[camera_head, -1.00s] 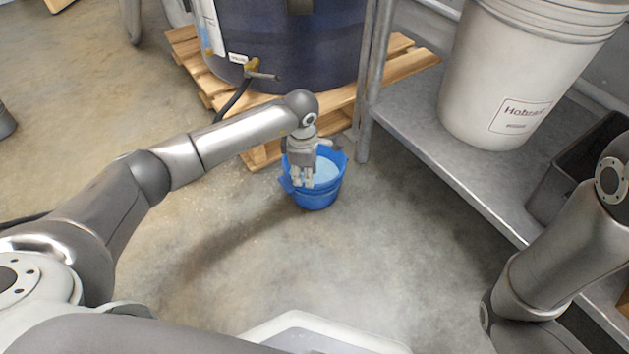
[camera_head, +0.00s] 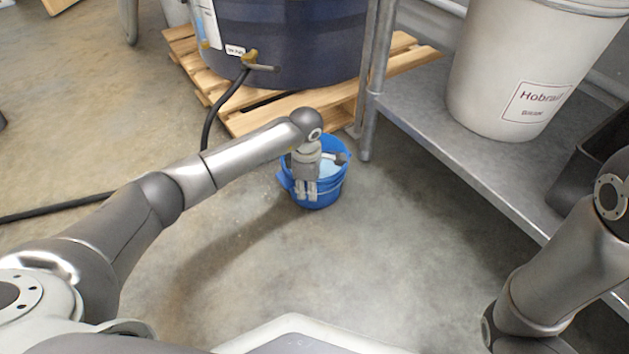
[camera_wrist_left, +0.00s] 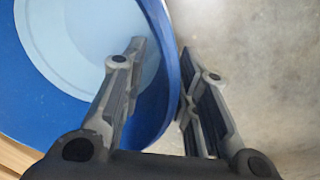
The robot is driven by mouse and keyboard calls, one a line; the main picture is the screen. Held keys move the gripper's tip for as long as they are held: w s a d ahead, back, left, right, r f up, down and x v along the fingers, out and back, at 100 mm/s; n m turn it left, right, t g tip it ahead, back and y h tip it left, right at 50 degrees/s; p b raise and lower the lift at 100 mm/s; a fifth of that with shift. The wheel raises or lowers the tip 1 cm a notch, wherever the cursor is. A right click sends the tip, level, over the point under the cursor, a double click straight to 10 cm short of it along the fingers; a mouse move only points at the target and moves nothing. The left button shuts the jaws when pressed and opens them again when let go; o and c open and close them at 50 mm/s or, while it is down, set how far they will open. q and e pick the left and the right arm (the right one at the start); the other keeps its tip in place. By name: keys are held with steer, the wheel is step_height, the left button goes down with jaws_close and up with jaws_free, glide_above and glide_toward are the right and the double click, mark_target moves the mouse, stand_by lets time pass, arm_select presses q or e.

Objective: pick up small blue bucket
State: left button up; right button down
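The small blue bucket (camera_head: 331,189) stands upright on the floor near the shelf leg, with a pale blue inside. My left gripper (camera_head: 306,193) points down at its near left rim. In the left wrist view, the bucket (camera_wrist_left: 25,85) fills the left side. The left gripper's fingers (camera_wrist_left: 163,50) straddle the rim, one over the inside and one outside. A gap shows between the inner finger and the rim, so the gripper is open. My right arm shows at the right edge, but its gripper is not in view.
A wooden pallet (camera_head: 290,106) with a large dark blue drum (camera_head: 290,45) stands behind the bucket. A metal shelf (camera_head: 431,118) with a white bucket (camera_head: 505,75) stands to the right. A black hose (camera_head: 218,112) runs along the floor. Floor in front is clear.

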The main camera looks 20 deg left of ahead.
arm_select(q)
steer(key=shift+f, duration=0.2)
steer(key=shift+c, duration=0.3)
jaws_close()
steer(key=shift+w+r, duration=0.15)
steer(key=shift+r, duration=0.15)
